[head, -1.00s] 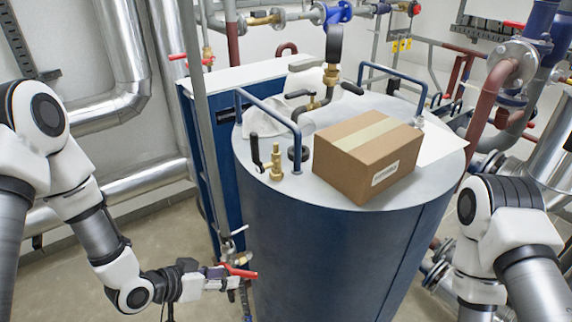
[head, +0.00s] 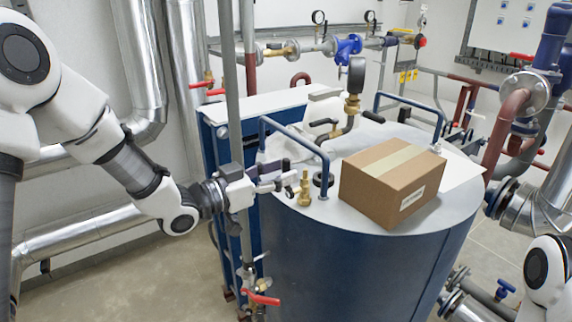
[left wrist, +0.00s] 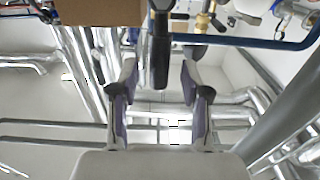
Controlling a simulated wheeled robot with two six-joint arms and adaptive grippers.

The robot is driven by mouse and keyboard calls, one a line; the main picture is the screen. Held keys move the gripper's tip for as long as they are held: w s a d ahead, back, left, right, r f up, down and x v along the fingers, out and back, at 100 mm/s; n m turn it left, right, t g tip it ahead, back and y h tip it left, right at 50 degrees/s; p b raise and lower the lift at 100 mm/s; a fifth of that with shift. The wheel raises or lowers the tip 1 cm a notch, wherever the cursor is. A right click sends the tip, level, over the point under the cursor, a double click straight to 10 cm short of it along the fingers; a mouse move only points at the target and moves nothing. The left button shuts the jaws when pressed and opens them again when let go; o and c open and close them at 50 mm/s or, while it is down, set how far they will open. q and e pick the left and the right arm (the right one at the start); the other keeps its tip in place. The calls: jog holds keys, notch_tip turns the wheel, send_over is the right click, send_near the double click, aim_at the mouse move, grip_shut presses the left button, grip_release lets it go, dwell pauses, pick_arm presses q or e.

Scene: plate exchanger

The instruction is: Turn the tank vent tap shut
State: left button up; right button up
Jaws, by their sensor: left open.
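The tank vent tap is a small brass valve (head: 304,190) standing on the left part of the tank's top, with a black lever. In the left wrist view the black lever (left wrist: 161,50) stands between my left fingers, with a gap on both sides. My left gripper (head: 279,180) is open at the tap's left side, above the tank's rim. In the left wrist view the open gripper (left wrist: 159,75) shows both fingers with their purple pads. In the head view the fingers partly cover the lever. My right gripper is out of view.
A cardboard box (head: 392,180) sits on the tank top right of the tap. A blue handrail (head: 290,130) arches close behind my left fingers. A grey vertical pipe (head: 234,95) stands beside my left wrist. A red-handled valve (head: 261,298) is below.

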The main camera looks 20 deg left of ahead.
pick_arm(q)
jog(key=shift+x, duration=1.2)
jog(key=shift+s+a, duration=0.1)
jog(key=shift+s, duration=0.1)
jog(key=shift+c, duration=0.7)
grip_shut()
